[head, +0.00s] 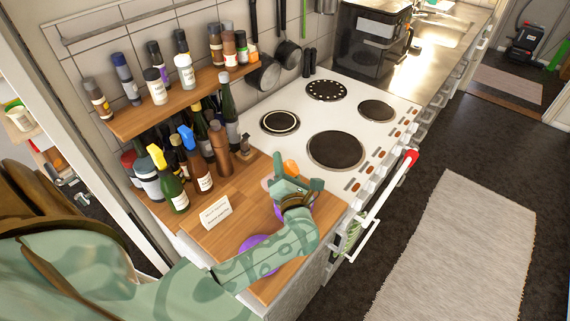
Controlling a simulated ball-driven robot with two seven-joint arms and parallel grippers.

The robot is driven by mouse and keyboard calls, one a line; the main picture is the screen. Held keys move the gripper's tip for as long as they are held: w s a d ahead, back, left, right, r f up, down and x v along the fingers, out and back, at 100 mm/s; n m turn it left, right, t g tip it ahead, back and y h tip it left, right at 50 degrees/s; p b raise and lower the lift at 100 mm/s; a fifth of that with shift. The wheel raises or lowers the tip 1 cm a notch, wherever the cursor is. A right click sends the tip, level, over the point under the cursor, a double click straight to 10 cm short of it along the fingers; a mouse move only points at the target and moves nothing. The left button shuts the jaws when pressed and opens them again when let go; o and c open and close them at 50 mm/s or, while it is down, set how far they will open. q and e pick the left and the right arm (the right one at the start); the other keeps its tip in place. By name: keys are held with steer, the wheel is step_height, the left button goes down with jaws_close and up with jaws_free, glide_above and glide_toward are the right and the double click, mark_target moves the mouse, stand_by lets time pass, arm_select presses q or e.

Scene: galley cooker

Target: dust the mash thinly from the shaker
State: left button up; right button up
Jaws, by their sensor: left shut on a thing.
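My left gripper (302,186) is over the wooden counter beside the cooker, its arm coming in from the lower left. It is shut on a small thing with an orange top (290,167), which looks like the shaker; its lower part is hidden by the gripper. A purple dish (256,243) is partly hidden under my left forearm, and another bit of purple (309,206) shows just below the gripper. I cannot make out the mash. My right gripper is not in view.
A white cooker (302,122) with dark hotplates stands right of the counter (247,222). Bottles (173,188) and a brown mill (220,150) crowd the back left, below a shelf (185,104) of jars.

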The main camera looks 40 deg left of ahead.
arm_select(q)
steer(key=shift+s+a+f+m+p, duration=0.1)
steer(key=shift+f+m+p, duration=0.1)
steer(key=shift+m, duration=0.35)
steer(key=shift+f+m+p, duration=0.15)
steer(key=shift+m+p, duration=0.05)
steer(key=shift+m, duration=0.35)
steer(key=shift+f, duration=0.15)
steer(key=shift+a+f+m+t, duration=0.15)
steer(key=shift+f+m, duration=0.25)
steer(key=shift+m, duration=0.3)
steer(key=shift+d+f+m+t, duration=0.15)
steer(key=shift+f+m, duration=0.25)
steer(key=shift+m, duration=0.3)
steer(key=shift+a, duration=0.1)
steer(key=shift+s+f+m+h, duration=0.1)
steer(key=shift+f+m+h, duration=0.35)
steer(key=shift+m, duration=0.85)
steer(key=shift+f, duration=0.1)
steer(key=shift+f+m+p, duration=0.1)
steer(key=shift+m+p, duration=0.25)
steer(key=shift+m, duration=0.05)
stand_by(0.7)
